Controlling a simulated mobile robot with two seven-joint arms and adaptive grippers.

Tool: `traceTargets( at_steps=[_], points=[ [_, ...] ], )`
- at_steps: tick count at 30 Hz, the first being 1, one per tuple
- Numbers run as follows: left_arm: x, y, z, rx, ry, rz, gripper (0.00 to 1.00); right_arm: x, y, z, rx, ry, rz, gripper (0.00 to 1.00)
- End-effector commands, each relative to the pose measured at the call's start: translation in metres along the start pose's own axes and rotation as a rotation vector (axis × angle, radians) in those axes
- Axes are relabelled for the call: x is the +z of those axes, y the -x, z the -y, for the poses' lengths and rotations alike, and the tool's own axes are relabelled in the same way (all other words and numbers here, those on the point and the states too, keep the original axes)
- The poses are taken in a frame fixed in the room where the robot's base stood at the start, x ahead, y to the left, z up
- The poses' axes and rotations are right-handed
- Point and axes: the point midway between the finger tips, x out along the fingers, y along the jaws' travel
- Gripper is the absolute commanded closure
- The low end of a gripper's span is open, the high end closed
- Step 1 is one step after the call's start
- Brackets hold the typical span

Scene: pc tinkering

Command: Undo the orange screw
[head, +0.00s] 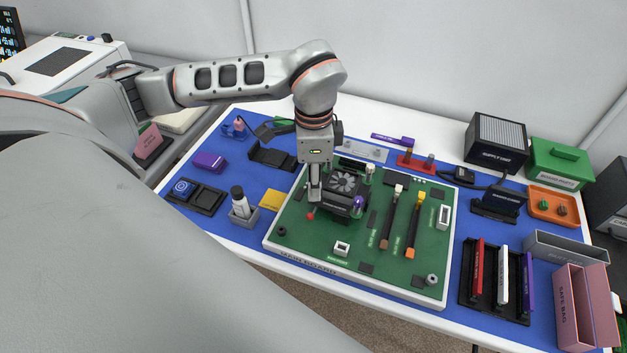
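My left gripper (314,196) points straight down over the green board (300,240), at the left side of the black fan cooler (344,186). Its fingers look close together, but whether they hold anything is hidden. No orange screw can be made out clearly; one may be hidden behind the fingers. A small red-orange knob (311,217) shows just below the fingertips. A purple-topped post (358,203) stands at the cooler's front right corner and a pale-topped post (369,171) at its back right. An orange latch end (409,253) lies at the front of a slot further right.
A white bottle in a grey holder (242,212) stands left of the board. A black rack (496,285) with several upright cards, pink bins (573,310) and an orange tray (553,206) are on the right. My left forearm spans above the table's back left.

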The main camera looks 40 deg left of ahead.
Motion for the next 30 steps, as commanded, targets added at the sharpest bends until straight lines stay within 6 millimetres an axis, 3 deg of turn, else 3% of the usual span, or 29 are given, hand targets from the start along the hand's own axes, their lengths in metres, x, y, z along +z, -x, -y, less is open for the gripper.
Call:
traceTargets(
  at_steps=[16,30],
  points=[
    [0.000,0.057,0.000,-0.002,0.000,-0.002,0.73,-0.047,0.021,-0.009,0.008,0.006,-0.030,0.60],
    [0.000,0.064,0.000,-0.001,-0.001,-0.001,0.73,-0.045,0.021,-0.010,0.009,0.008,-0.026,0.60]
  ],
)
